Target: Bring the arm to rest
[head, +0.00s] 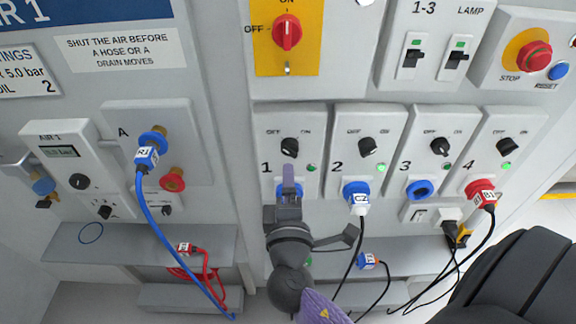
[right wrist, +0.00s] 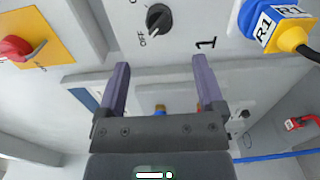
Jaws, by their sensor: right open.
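My right gripper (head: 288,174) is in front of station 1 in the head view, below its black knob (head: 290,147). It hides much of the blue socket (head: 282,190) there. In the right wrist view the right gripper (right wrist: 160,72) has its two purple fingers spread apart, with nothing between them. The station 1 knob (right wrist: 157,18) shows above the fingers. A blue and yellow plug (right wrist: 268,25) marked R1 sits to their right, apart from them. My left gripper is not in view.
A blue hose plug (head: 147,155) is on panel A. Loose red (head: 186,250) and blue (head: 367,261) plugs lie on the ledge. The red main switch (head: 287,32) is above.

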